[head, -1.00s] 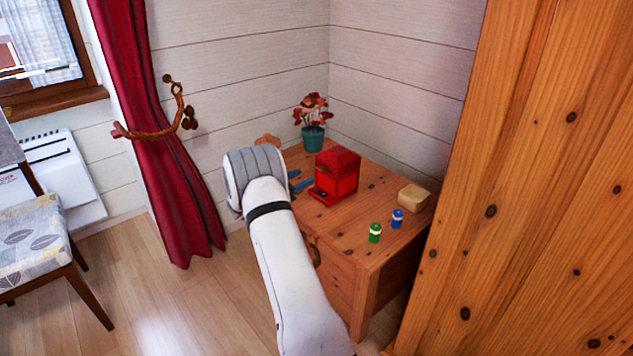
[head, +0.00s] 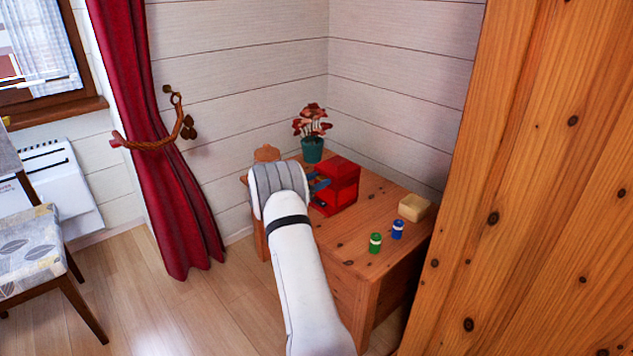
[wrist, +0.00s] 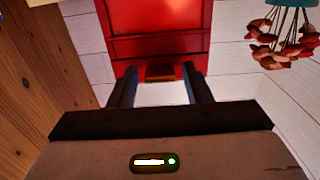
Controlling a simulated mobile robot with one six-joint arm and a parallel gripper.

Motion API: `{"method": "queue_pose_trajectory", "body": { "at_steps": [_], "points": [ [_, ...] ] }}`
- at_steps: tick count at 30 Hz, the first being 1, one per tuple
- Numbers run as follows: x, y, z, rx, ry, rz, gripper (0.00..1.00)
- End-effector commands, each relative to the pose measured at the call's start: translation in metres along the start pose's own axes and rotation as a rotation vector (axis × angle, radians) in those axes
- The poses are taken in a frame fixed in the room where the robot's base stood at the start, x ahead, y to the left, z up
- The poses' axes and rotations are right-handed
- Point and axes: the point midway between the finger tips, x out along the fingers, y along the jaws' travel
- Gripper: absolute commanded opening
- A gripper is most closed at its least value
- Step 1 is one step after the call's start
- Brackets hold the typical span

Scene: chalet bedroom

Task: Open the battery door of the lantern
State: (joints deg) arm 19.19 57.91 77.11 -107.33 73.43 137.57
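The red lantern (head: 342,185) stands on the wooden cabinet, in front of the potted plant. It also fills the top middle of the wrist view (wrist: 158,22), which looks upside down. A small brown tab (wrist: 160,74) shows on its red face. My gripper (head: 319,184) is at the lantern's left side in the head view. In the wrist view its two dark blue fingers are apart, one on each side of the tab, with a gap to both. Whether the fingers touch the lantern I cannot tell. My arm hides part of the lantern's near side.
The potted plant (head: 312,140) stands behind the lantern. A tall wooden panel (head: 520,200) closes off the right. A red curtain (head: 165,180) hangs left.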

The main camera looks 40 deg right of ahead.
Motion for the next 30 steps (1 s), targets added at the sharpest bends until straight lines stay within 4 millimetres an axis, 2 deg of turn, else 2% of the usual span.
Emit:
{"method": "queue_pose_trajectory", "body": {
  "at_steps": [2,16,25,30],
  "points": [
    [-0.0003,-0.0001,0.0000,0.000,0.000,0.000,0.38],
    [-0.0009,-0.0003,0.0000,0.000,0.000,-0.001,0.00],
    [-0.0021,-0.0012,-0.0014,0.001,-0.006,-0.002,0.00],
    [-0.0068,-0.0052,-0.0092,0.002,-0.046,-0.011,0.00]
  ]
}}
